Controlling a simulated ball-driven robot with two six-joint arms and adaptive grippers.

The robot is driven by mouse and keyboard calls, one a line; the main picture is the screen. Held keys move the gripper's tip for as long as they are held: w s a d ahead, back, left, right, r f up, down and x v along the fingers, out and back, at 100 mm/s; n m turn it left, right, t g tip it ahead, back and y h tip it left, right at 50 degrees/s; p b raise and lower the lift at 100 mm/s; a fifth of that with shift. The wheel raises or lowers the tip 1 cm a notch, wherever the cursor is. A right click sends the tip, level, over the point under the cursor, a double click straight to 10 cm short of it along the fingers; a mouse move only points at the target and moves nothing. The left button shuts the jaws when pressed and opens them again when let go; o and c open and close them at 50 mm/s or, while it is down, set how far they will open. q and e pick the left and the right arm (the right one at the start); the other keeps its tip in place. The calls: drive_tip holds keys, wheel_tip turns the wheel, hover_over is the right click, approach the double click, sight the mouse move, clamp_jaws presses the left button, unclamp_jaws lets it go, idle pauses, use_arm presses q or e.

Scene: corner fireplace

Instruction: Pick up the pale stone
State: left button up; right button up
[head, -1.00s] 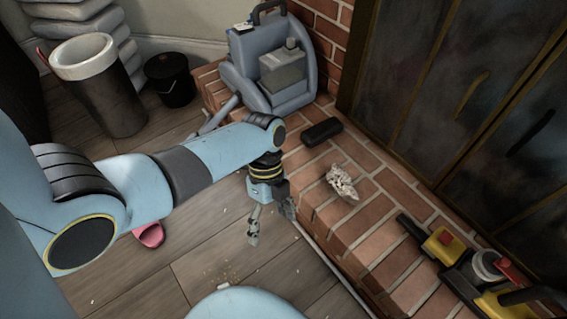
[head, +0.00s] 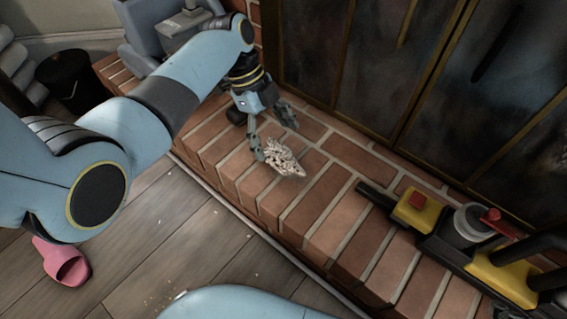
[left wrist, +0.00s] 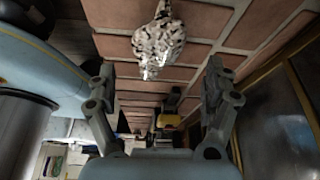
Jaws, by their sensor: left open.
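The pale stone (head: 284,157) is whitish with dark speckles and lies on the brick hearth ledge (head: 330,225). My left gripper (head: 277,141) is open just above and behind the stone in the head view, its fingers spread around the stone's near end. In the left wrist view the stone (left wrist: 158,42) shows at the top middle, beyond and between the two open fingertips (left wrist: 160,75). I cannot tell whether a finger touches it. My right gripper is not in view.
A yellow, black and red tool (head: 450,235) lies on the hearth to the right. The dark fireplace doors (head: 400,80) stand behind. A grey-blue case (head: 150,35) and a black bin (head: 75,82) are at the back left. A pink slipper (head: 66,265) lies on the wood floor.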

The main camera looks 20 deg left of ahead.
sight(279, 151)
use_arm(q)
drive_tip(key=shift+d+f, duration=0.15)
drive_tip(key=shift+f, duration=0.25)
drive_tip(key=shift+s+b+x, duration=0.1)
drive_tip(key=shift+b+x, duration=0.55)
drive_tip(key=shift+x, duration=0.1)
drive_tip(key=shift+s+b+x, duration=0.15)
drive_tip(key=shift+b+x, duration=0.5)
drive_tip(key=shift+x, duration=0.1)
drive_tip(key=shift+d+f+b, duration=0.2)
drive_tip(key=shift+f+b, duration=0.3)
drive_tip(key=shift+f, duration=0.15)
drive_tip(key=shift+d+f+b, duration=0.2)
drive_tip(key=shift+f+b, duration=0.1)
drive_tip(key=shift+f, duration=0.05)
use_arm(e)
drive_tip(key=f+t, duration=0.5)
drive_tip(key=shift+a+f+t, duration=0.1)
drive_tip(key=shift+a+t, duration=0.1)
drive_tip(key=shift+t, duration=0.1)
use_arm(q)
drive_tip(key=shift+c, duration=0.2)
drive_tip(key=c, duration=1.6)
clamp_jaws()
drive_tip(key=shift+r, duration=0.15)
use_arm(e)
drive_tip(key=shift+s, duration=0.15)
